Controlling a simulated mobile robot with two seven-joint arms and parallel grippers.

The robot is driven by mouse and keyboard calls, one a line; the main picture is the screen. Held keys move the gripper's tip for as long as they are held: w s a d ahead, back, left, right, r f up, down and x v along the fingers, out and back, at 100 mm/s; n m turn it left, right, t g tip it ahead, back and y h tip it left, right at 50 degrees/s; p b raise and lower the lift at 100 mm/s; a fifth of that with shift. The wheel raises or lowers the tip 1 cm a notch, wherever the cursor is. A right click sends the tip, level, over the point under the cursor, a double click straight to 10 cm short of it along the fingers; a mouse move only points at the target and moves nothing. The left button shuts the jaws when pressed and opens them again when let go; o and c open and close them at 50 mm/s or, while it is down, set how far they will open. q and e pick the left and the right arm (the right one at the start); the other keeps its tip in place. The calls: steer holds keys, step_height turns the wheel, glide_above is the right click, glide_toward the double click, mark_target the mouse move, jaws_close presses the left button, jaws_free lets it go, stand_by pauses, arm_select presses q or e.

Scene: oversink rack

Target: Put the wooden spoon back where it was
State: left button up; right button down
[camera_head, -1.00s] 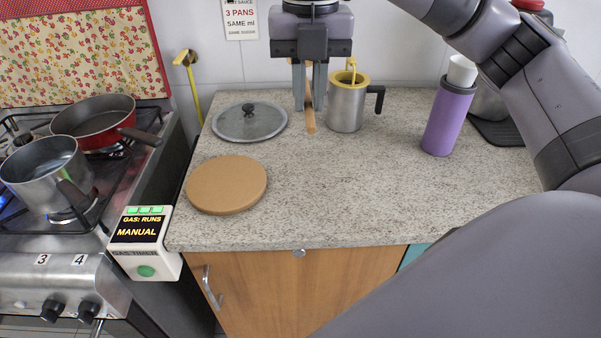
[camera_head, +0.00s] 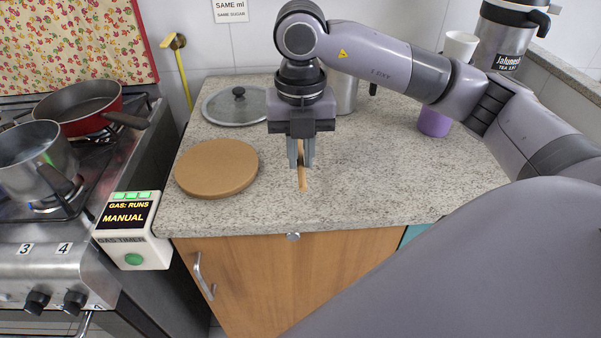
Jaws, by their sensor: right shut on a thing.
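The wooden spoon (camera_head: 302,182) shows as a light brown stick between the fingers of my right gripper (camera_head: 302,164). The gripper is shut on it and points down over the counter, to the right of the round wooden board. The spoon's lower end hangs below the fingertips; I cannot tell whether it touches the counter. Its upper part is hidden by the fingers and gripper body. My left gripper is not in view.
A round board (camera_head: 217,167) and a glass lid (camera_head: 236,105) lie on the counter (camera_head: 400,190). A metal mug (camera_head: 346,92) is partly hidden behind my arm. A red pan (camera_head: 78,105) and a pot (camera_head: 36,158) are on the stove.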

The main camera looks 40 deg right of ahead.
steer(key=shift+f, duration=2.5)
steer(key=c, duration=1.1)
jaws_free()
steer(key=shift+s+r, duration=0.1)
steer(key=shift+r, duration=3.5)
